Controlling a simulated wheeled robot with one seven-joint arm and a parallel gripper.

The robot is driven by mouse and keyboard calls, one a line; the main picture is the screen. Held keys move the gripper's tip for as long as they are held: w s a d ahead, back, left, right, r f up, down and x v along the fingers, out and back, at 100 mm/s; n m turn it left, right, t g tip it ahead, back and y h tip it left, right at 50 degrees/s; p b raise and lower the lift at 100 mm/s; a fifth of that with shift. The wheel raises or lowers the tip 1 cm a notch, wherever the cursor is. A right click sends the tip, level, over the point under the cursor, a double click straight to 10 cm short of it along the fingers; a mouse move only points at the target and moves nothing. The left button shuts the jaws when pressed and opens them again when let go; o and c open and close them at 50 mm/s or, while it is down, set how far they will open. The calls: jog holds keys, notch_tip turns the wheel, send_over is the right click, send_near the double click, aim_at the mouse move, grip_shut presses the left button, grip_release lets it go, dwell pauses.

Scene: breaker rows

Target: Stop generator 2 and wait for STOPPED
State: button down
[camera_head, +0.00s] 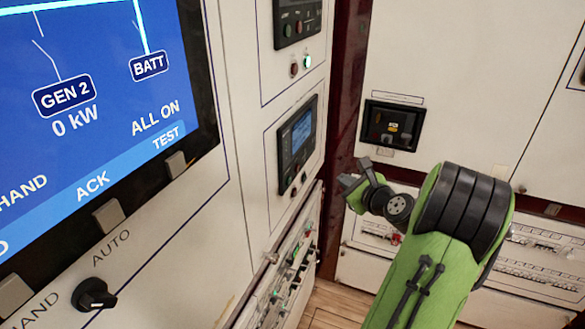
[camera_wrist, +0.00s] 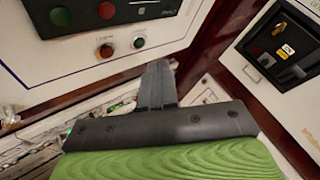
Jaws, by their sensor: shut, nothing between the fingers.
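The blue screen (camera_head: 90,90) at left in the head view shows GEN 2 at 0 kW, with a slanted line above that label. A control panel (camera_head: 297,143) with a small lit screen and buttons is on the side wall; another (camera_head: 297,20) sits above it. Their generator numbers are not readable. My gripper (camera_head: 354,173) is shut and empty, right of the lower panel and apart from it. In the wrist view its fingers (camera_wrist: 157,85) are together below a panel with a green button (camera_wrist: 62,16) and a red button (camera_wrist: 106,10).
A rotary switch (camera_head: 93,294) marked AUTO and HAND is below the screen. A black recess (camera_head: 391,127) with a yellow label is on the facing wall. Breaker rows (camera_head: 290,265) run low on the side wall. Small red and green lamps (camera_head: 307,62) sit between the panels.

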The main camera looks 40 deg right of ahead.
jog(key=w+a+p, duration=0.1)
jog(key=w+a, duration=0.3)
jog(key=w, duration=0.4)
jog(key=shift+a, duration=0.1)
dwell(1.9)
jog(key=shift+w+a+p, duration=0.15)
jog(key=shift+w+p, duration=0.2)
jog(key=shift+p, duration=0.1)
jog(key=shift+w+a+p, duration=0.2)
jog(key=shift+w+p, duration=0.1)
jog(key=shift+w, duration=0.1)
dwell(0.4)
jog(key=shift+s, duration=0.1)
jog(key=shift+s+d, duration=0.35)
jog(key=shift+s, duration=0.35)
jog(key=shift+s+d+b, duration=0.2)
jog(key=shift+s+d, duration=0.2)
jog(key=shift+s, duration=0.35)
jog(key=shift+s+d+b, duration=0.2)
jog(key=shift+s+d, duration=0.15)
jog(key=shift+s, duration=0.35)
jog(key=shift+s+d+b, duration=0.2)
jog(key=shift+s+d, duration=0.2)
jog(key=shift+s, duration=0.35)
